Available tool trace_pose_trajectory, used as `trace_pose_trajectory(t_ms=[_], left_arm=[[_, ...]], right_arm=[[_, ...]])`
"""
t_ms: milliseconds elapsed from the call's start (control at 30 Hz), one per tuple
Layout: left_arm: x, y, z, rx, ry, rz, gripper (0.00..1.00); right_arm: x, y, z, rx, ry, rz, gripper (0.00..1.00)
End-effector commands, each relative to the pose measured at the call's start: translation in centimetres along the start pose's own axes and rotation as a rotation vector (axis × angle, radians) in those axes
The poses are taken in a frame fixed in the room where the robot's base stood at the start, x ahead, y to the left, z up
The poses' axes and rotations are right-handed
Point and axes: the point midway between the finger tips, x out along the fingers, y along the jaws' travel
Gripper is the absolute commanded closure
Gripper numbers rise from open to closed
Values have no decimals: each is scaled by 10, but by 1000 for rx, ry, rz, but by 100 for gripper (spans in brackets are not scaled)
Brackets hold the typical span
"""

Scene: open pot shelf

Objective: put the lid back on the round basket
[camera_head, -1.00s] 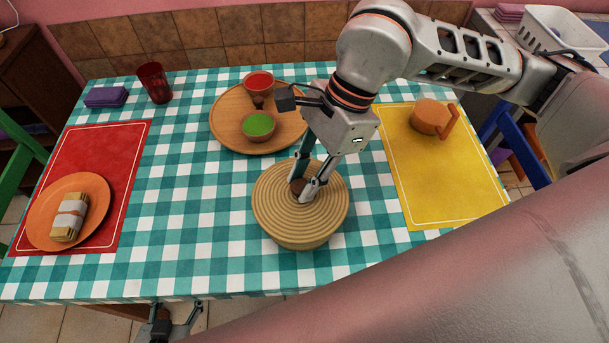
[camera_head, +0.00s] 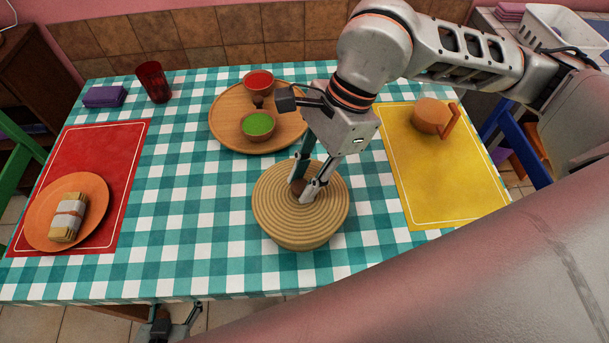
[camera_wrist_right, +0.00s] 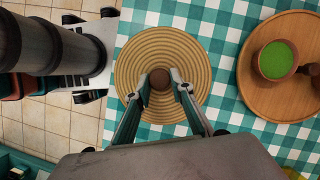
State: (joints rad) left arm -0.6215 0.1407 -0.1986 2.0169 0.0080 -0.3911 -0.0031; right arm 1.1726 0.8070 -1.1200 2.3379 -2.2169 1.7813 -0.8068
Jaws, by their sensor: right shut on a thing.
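The round basket (camera_head: 306,243) stands on the checked tablecloth near the front middle of the table. Its ridged tan lid (camera_head: 275,207) covers its top, with no gap that I can make out. The lid also shows from above in the right wrist view (camera_wrist_right: 140,60). My right gripper (camera_head: 302,190) points down and is shut on the lid's brown knob (camera_wrist_right: 160,80), one finger on each side. My left gripper (camera_head: 175,322) is low at the table's front edge, partly cut off by the frame, with its fingers apart and nothing visible between them.
A round wooden tray (camera_head: 228,128) with a green-filled bowl (camera_head: 258,125) and a red-filled bowl (camera_head: 258,80) is behind the basket. A yellow mat (camera_head: 450,190) with an orange mug (camera_head: 430,117) lies right. A red mat (camera_head: 115,165) with a plate (camera_head: 95,205) lies left.

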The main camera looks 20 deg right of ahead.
Motion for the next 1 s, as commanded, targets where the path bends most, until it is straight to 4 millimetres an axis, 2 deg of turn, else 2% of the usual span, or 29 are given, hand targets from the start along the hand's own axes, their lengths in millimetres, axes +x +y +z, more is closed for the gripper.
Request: trace_pose_trajectory(t_ms=[600,967,1000], left_arm=[[-5,6,11,-4,-18,8,48],[-2,4,6,-3,-10,5,48],[-2,3,6,-2,-9,5,48]], right_arm=[[0,0,0,0,0,-1,100],[0,0,0,0,0,-1,100],[0,0,0,0,0,-1,68]])
